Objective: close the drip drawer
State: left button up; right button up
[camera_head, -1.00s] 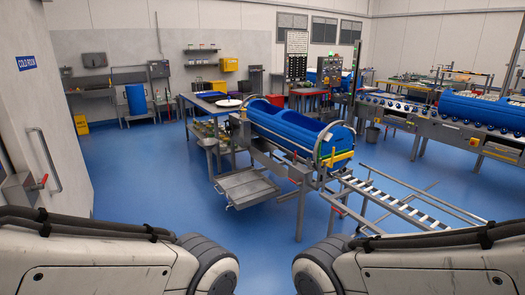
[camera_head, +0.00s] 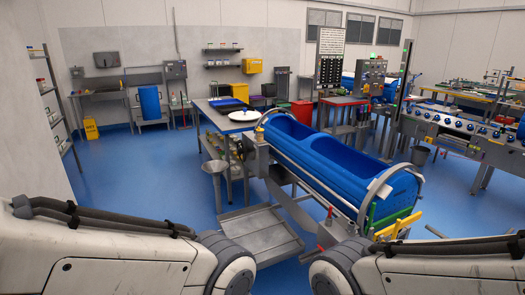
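The drip drawer (camera_head: 245,238) is a shallow grey metal tray. It sticks out low under the blue tub carrier (camera_head: 340,165), toward me and to the left. Its front edge is partly hidden behind my arms. The blue tub lies in a grey metal frame with a curved hoop at its near end. My two arms come in from the lower left and lower right, and only their upper links show. Neither gripper is in the picture.
A grey worktable (camera_head: 222,118) with a white round dish (camera_head: 245,115) stands behind the tub. A yellow handle (camera_head: 398,226) is at the tub's near end. Blue floor (camera_head: 125,180) is clear on the left.

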aim_at(255, 234)
jog(key=u, duration=0.2)
jog(key=i, duration=0.95)
jog(key=u, duration=0.6)
jog(key=i, duration=1.7)
jog(key=z, duration=0.4)
